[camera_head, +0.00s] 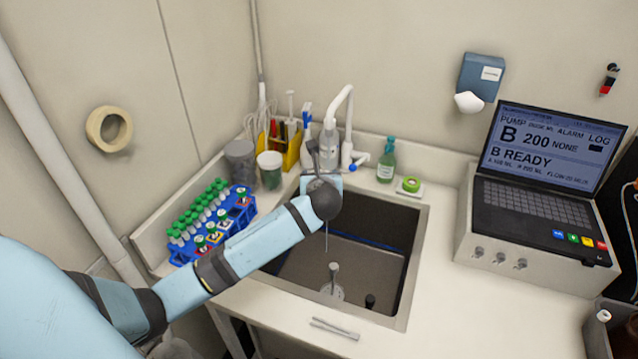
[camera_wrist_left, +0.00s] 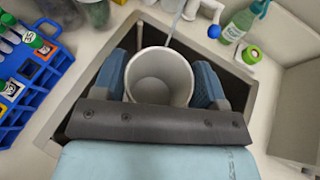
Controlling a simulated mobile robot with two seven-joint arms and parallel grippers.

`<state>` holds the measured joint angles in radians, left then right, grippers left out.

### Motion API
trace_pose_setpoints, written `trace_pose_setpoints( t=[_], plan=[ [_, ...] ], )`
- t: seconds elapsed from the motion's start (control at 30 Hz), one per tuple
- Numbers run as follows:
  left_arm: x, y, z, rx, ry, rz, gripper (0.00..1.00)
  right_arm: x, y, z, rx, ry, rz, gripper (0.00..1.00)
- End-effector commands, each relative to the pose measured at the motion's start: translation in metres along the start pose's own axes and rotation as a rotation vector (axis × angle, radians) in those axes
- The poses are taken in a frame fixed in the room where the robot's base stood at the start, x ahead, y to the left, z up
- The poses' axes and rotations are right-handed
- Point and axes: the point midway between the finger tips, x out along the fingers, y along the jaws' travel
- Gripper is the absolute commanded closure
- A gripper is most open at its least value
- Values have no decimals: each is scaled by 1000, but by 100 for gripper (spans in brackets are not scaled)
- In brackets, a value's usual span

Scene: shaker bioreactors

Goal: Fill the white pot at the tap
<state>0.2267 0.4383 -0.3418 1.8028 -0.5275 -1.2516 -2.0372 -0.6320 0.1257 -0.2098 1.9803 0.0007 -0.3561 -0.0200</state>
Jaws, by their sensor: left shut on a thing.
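My left gripper (camera_wrist_left: 162,80) is shut on the white pot (camera_wrist_left: 160,62), with a blue finger on each side of it. The pot is upright, mouth up, over the sink (camera_wrist_left: 72,100). Its inside looks pale grey; I cannot tell whether water is in it. The tap (camera_head: 346,100) stands behind the sink, and its spout shows at the top of the left wrist view (camera_wrist_left: 192,8). A thin pale streak runs from there to the pot's far rim; I cannot tell whether it enters the pot. In the head view my wrist hides the pot, and a thin line shows below the wrist.
A blue rack (camera_head: 212,222) of green-capped tubes stands left of the sink. A green bottle (camera_head: 387,160) and green tape roll (camera_head: 411,184) are right of the tap. Tweezers (camera_head: 334,329) lie in front. A laptop-like console (camera_head: 535,185) is right.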

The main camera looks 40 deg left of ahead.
Motion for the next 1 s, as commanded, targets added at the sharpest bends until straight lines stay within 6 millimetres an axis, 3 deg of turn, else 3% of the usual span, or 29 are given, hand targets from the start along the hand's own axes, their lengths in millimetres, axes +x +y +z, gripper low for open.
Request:
trace_pose_setpoints(
  t=[0.73, 1.0],
  plan=[
    [69, -16, 25, -1, -1, -1, 60, 37, -9, 39, -2, 7, -29, 4],
    [91, -23, 41, 1, 0, -2, 60, 28, -10, 26, -5, 9, -30, 4]
  ],
)
